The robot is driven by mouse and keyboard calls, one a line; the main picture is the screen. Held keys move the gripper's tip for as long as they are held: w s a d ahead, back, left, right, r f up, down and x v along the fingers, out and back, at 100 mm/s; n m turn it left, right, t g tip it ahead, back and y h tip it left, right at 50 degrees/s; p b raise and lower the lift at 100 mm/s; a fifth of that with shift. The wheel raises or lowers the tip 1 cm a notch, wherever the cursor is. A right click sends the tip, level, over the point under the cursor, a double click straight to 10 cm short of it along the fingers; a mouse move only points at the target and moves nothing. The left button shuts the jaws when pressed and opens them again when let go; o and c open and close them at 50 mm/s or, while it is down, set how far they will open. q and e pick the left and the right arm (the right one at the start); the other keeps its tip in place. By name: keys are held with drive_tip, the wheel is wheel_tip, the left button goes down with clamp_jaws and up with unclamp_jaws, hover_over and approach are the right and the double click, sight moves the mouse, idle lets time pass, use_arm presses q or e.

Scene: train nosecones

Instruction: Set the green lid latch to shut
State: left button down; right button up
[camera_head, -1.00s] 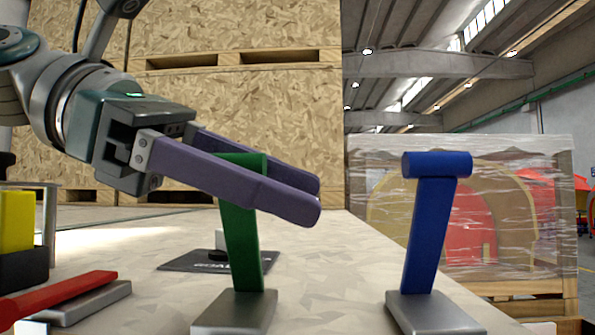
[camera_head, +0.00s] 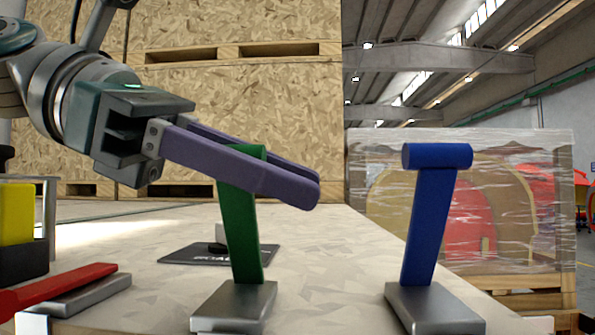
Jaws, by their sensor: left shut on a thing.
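The green lid latch (camera_head: 239,237) stands nearly upright on a grey metal base (camera_head: 235,307) at the table's front edge, leaning slightly left toward its top. My left gripper (camera_head: 305,185) comes in from the upper left, and its two long purple fingers are closed around the latch's top end, one in front and one behind. The front finger hides part of the latch's upper section. The fingertips reach past the latch to the right. My right gripper is not in view.
A blue lever (camera_head: 427,230) stands upright on its own base to the right. A red lever (camera_head: 60,290) lies low at the left. A dark plate (camera_head: 190,254) lies behind the green latch. A yellow and black block (camera_head: 15,220) is at the far left. Stacked wooden crates rise behind.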

use_arm(q)
drive_tip(key=shift+s, duration=0.1)
idle(0.8)
drive_tip(key=shift+s+f+m+t+b, duration=0.45)
drive_tip(key=shift+s+f+m+t, duration=0.35)
drive_tip(key=shift+s+m, duration=0.3)
drive_tip(key=shift+s+f+m+t+h+b, duration=0.2)
drive_tip(key=shift+s+f+m+t+b, duration=0.25)
drive_tip(key=shift+m, duration=0.25)
drive_tip(key=shift+s+f+m+t+h+b, duration=0.3)
drive_tip(key=shift+f+m, duration=0.2)
drive_tip(key=shift+m, duration=0.2)
drive_tip(key=c, duration=0.8)
unclamp_jaws()
drive_tip(key=shift+o, duration=0.2)
